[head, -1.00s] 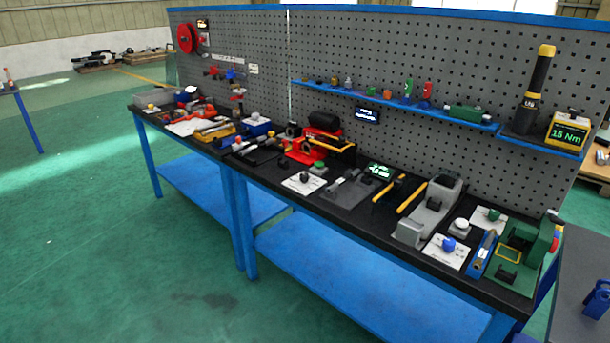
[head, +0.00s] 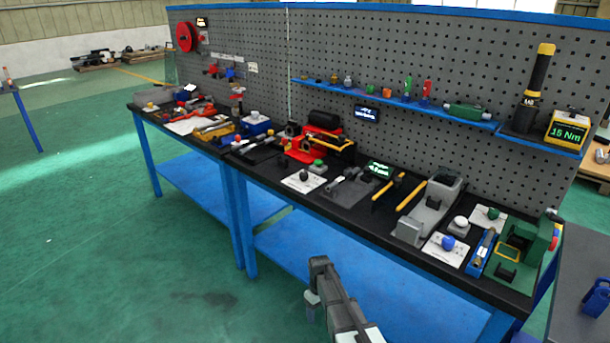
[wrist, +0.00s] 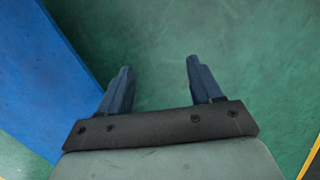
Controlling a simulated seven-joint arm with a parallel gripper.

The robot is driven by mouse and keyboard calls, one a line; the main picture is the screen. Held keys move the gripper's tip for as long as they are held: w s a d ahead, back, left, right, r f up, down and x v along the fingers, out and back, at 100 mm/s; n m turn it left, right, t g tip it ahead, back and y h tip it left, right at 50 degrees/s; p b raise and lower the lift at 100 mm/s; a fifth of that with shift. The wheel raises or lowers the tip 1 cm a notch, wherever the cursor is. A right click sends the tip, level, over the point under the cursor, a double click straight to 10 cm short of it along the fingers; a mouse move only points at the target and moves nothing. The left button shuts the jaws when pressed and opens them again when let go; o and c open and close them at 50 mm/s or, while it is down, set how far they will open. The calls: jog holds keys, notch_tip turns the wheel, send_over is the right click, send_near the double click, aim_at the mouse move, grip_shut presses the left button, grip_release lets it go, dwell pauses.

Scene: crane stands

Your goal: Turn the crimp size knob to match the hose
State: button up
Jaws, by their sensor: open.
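Several knobs on white plates stand along the bench front: a black knob (head: 303,176) left of centre, and a blue knob (head: 448,243) and a green knob (head: 493,213) at the right. Their markings are too small to read, so I cannot tell which is the crimp size knob. I cannot pick out the hose with certainty. My gripper (wrist: 159,65) is open and empty in the wrist view, over the green floor. My arm (head: 340,305) shows low in the head view, in front of the bench and apart from the knobs.
A red machine (head: 312,143) stands behind the black knob, and a grey machine (head: 435,205) and a green machine (head: 525,250) stand to the right. A blue lower shelf (head: 370,275) lies beneath the worktop and shows in the wrist view (wrist: 45,75). The floor in front is clear.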

jog(key=w+a+r+n+t, duration=0.15)
jog(key=w+a+r, duration=0.25)
jog(key=w+r, duration=0.55)
jog(key=w+a+r+n+t+y, duration=0.15)
jog(key=w+a+r, duration=0.25)
jog(key=w+r, duration=0.55)
jog(key=w+a+r+n+t+h, duration=0.15)
jog(key=w+a+r, duration=0.35)
jog(key=r, duration=0.8)
notch_tip(320, 180, up, 15)
jog(key=m+y, duration=0.2)
jog(key=y, duration=0.1)
send_over(304, 173)
jog(key=s+d, duration=0.4)
jog(key=shift+t, duration=0.35)
jog(key=x, duration=1.3)
jog(key=shift+w+a+f, duration=0.15)
jog(key=shift+f, duration=0.2)
jog(key=shift+c, duration=0.4)
jog(key=c, duration=1)
jog(key=shift+m, duration=0.35)
